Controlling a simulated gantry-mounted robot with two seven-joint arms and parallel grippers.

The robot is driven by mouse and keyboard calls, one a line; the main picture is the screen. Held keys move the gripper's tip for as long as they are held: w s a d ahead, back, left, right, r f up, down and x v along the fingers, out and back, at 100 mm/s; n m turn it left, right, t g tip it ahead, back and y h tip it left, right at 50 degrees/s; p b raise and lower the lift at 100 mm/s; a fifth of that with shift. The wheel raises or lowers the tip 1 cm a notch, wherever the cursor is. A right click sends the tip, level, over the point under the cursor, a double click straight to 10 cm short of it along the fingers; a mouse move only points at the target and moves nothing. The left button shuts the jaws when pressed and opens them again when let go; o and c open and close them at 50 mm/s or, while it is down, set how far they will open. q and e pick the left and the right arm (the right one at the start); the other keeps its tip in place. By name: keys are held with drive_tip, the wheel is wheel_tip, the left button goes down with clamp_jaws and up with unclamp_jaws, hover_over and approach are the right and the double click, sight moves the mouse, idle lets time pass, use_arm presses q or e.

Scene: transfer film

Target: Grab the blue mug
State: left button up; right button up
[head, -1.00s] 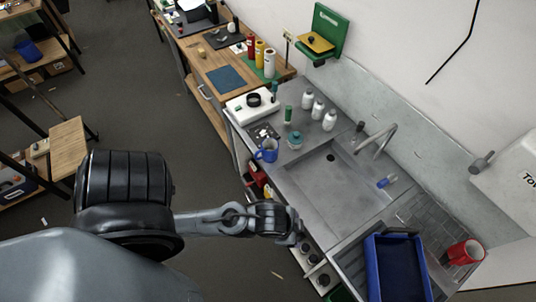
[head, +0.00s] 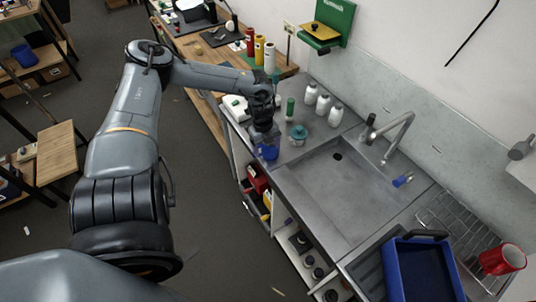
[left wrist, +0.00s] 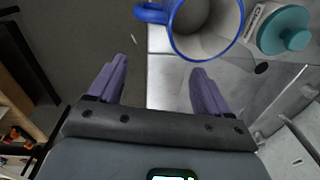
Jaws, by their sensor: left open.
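The blue mug (head: 268,151) stands on the metal counter left of the sink, partly hidden by my left gripper in the head view. In the left wrist view the mug (left wrist: 177,47) shows at the top, with a blue rim, pale inside and its handle to the left. My left gripper (head: 264,138) is right at the mug in the head view. In the left wrist view its two purple fingers (left wrist: 156,82) are apart and empty, and the mug lies beyond the fingertips, nearer the right one. My right gripper is not in view.
A teal-lidded jar (head: 298,135) stands close beside the mug. A green bottle (head: 290,109) and several white bottles (head: 323,104) stand behind. The sink (head: 337,185) is to the right, with a blue bin (head: 425,268) and red mug (head: 503,259) farther right.

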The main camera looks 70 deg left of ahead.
sight(260, 146)
use_arm(q)
drive_tip(key=shift+g, duration=0.4)
drive_tip(key=a, duration=0.1)
drive_tip(key=a+r+b, duration=0.1)
drive_tip(key=s+a, duration=0.1)
drive_tip(key=a, duration=0.1)
drive_tip(key=shift+s+r, duration=0.1)
drive_tip(key=shift+r, duration=0.3)
wheel_tip(260, 146, down, 4)
drive_tip(key=b, duration=0.3)
drive_tip(key=shift+f, duration=0.2)
drive_tip(key=f, duration=0.1)
drive_tip(key=f+b, duration=0.1)
drive_tip(key=s+f+b, duration=0.1)
drive_tip(key=f, duration=0.1)
drive_tip(key=shift+a, duration=0.25)
drive_tip(key=shift+w+f+n+b, duration=0.1)
drive_tip(key=shift+f+n+b, duration=0.2)
drive_tip(key=shift+f+b, duration=0.3)
drive_tip(key=shift+c, duration=0.4)
